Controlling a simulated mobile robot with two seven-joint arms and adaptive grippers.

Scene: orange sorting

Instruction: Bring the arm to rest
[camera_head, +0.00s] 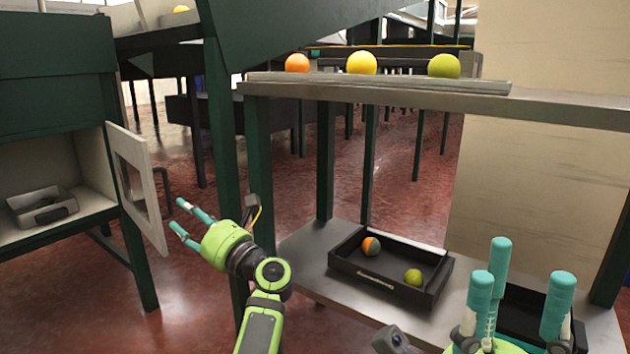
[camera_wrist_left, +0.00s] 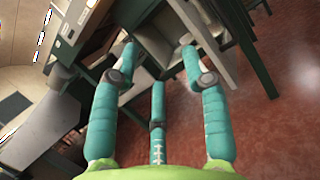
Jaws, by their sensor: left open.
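My left gripper (camera_head: 178,214) is open and empty, held in the air left of the shelf rack, with its fingers pointing up and left towards the cabinet door. In the left wrist view its teal fingers (camera_wrist_left: 157,62) are spread with nothing between them. My right gripper (camera_head: 515,275) is at the lower right with its teal fingers up, spread and empty, in front of a dark tray (camera_head: 527,296) that it partly hides.
An orange fruit (camera_head: 297,63), a yellow one (camera_head: 362,63) and a green one (camera_head: 444,66) sit on the upper shelf (camera_head: 400,86). A black tray (camera_head: 350,272) below holds two fruits. The cabinet door (camera_head: 136,185) stands open; a metal box (camera_head: 42,207) lies inside.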

